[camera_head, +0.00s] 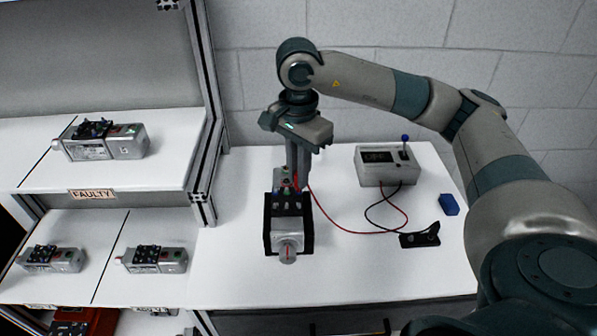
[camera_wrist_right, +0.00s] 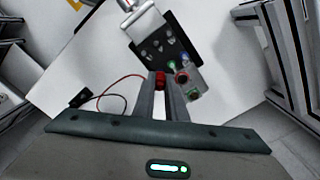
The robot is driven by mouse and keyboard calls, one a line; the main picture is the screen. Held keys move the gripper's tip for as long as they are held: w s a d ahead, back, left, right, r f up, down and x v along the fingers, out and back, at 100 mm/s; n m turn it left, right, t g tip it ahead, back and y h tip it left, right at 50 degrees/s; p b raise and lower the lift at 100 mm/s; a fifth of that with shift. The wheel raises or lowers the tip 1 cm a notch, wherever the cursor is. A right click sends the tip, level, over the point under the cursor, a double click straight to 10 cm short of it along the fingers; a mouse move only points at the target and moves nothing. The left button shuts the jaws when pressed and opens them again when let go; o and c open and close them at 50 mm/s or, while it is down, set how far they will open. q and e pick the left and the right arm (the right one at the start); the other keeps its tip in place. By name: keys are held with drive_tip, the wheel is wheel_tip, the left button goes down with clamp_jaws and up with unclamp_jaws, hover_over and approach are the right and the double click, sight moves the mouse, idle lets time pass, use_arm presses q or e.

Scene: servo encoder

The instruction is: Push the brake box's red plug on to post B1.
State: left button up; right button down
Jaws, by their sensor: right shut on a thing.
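My right gripper (camera_head: 297,184) comes down from above at the motor's far end and is shut on the red plug (camera_wrist_right: 160,78). In the right wrist view the gripper's fingers (camera_wrist_right: 161,90) hold the plug at their tips, beside the coloured fittings (camera_wrist_right: 182,76) on the motor. I cannot tell whether the plug touches a post, nor read which post is B1. The silver motor (camera_head: 288,240) sits in a black cradle, shaft end toward me. The grey brake box (camera_head: 369,174) stands behind right, with a red lead (camera_head: 345,229) running to the plug. My left gripper is not in view.
A black lead runs from the box to a black holder (camera_head: 420,239) on the table. A blue block (camera_head: 449,204) lies at the right. Shelves at left hold several motors, with a FAULTY label (camera_head: 92,194). The front of the white table (camera_head: 370,275) is clear.

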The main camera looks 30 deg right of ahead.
drive_tip(key=shift+f, duration=0.15)
idle(0.5)
drive_tip(key=c, duration=1.7)
unclamp_jaws()
drive_tip(key=shift+r+p, duration=1.05)
drive_tip(key=shift+r, duration=2.5)
drive_tip(key=shift+f, duration=0.1)
